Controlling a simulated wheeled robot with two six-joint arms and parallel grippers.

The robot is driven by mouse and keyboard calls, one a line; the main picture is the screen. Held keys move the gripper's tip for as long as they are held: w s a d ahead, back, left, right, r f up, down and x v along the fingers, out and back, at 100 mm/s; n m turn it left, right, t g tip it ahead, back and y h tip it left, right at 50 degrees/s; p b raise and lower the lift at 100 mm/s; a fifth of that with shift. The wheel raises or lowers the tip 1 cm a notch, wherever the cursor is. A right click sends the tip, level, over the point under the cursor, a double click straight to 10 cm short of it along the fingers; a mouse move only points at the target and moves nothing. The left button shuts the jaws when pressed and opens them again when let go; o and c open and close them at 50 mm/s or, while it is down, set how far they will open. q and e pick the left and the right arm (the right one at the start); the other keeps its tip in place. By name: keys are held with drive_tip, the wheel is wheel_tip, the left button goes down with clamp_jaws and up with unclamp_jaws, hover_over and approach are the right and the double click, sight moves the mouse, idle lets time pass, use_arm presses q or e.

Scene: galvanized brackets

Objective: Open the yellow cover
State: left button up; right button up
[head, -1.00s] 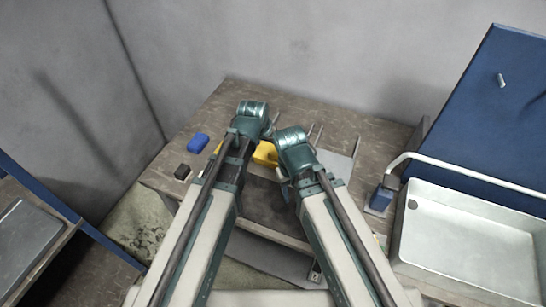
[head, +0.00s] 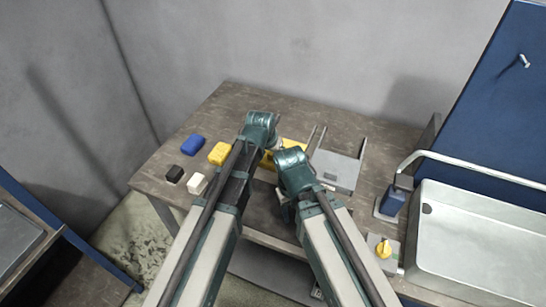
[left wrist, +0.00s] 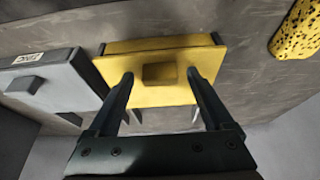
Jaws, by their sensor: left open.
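The yellow cover (head: 294,146) is on the workbench, partly hidden by my wrists in the head view. In the left wrist view the yellow cover (left wrist: 120,88) is a flat panel with a small square yellow knob (left wrist: 160,73) at its middle. My left gripper (left wrist: 160,76) is open, its fingers on either side of the knob with gaps to it. The cover looks shut.
A grey box with a knob (left wrist: 32,84) stands left of the cover in the left wrist view. A yellow sponge (head: 219,153), blue block (head: 193,145), black block (head: 174,174) and white block (head: 197,184) lie left on the bench. A metal basin (head: 470,235) is at right.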

sight(285, 140)
use_arm(q)
drive_tip(key=shift+c, duration=0.2)
clamp_jaws()
drive_tip(key=shift+w, duration=0.1)
drive_tip(key=w+d, duration=0.1)
drive_tip(key=w, duration=0.2)
drive_tip(key=w+d, duration=0.2)
drive_tip(key=w, duration=0.2)
drive_tip(key=w+d, duration=0.1)
drive_tip(key=w, duration=0.2)
drive_tip(key=shift+w+d, duration=0.2)
drive_tip(key=shift+w, duration=0.05)
drive_tip(key=shift+s, duration=0.1)
drive_tip(key=shift+o, duration=0.2)
unclamp_jaws()
